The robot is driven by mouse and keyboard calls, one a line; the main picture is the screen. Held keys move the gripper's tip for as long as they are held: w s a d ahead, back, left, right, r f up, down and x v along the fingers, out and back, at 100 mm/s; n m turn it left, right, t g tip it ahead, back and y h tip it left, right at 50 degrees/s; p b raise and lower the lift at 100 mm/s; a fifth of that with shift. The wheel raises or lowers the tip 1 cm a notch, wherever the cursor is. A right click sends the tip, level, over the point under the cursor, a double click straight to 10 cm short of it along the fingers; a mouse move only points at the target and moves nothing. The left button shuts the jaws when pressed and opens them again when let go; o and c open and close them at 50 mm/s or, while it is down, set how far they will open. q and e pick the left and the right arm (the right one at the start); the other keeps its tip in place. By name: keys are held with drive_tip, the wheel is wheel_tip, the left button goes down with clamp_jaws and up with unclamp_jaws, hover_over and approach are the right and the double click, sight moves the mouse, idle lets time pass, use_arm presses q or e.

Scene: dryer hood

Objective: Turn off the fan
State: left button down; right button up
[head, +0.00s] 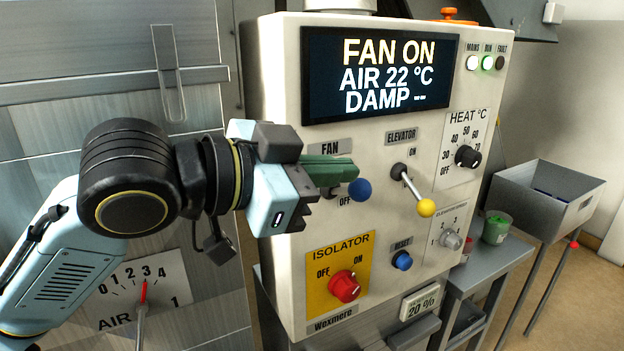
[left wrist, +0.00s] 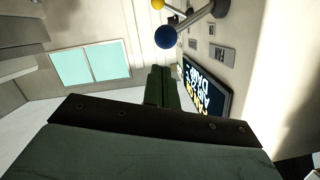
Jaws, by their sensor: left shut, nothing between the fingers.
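The white control panel (head: 285,90) has a display (head: 380,75) reading "FAN ON, AIR 22 °C, DAMP --". Under the FAN label (head: 330,147) is a lever with a blue ball (head: 360,189), just above and right of the OFF mark. My gripper hides the lever's base and any upper mark. My left gripper (head: 350,171), with green fingers, is shut and empty. In the head view its tips overlap the area just above the blue ball; contact cannot be told. In the left wrist view the blue ball (left wrist: 166,36) shows beyond the closed fingertips (left wrist: 160,72). My right gripper is not in view.
The yellow-ball elevator lever (head: 427,208) is to the right, pointing down. Below are the red isolator knob (head: 344,286), turned towards ON, and the blue reset button (head: 402,260). The heat knob (head: 467,156) is further right.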

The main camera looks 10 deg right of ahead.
sight(349, 192)
use_arm(q)
drive_tip(key=shift+w+d+f+b, duration=0.25)
drive_tip(key=shift+f+b, duration=0.1)
drive_tip(key=shift+f, duration=0.1)
drive_tip(key=shift+w+d+f+b, duration=0.15)
drive_tip(key=shift+w+f+b, duration=0.05)
drive_tip(key=shift+f+b, duration=0.2)
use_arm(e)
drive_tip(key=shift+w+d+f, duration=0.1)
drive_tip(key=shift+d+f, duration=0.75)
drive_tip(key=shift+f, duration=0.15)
use_arm(q)
drive_tip(key=shift+f, duration=0.1)
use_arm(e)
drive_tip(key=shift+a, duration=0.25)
use_arm(q)
drive_tip(key=shift+s+f+m, duration=0.2)
drive_tip(key=shift+s+m, duration=0.05)
drive_tip(key=shift+m, duration=0.15)
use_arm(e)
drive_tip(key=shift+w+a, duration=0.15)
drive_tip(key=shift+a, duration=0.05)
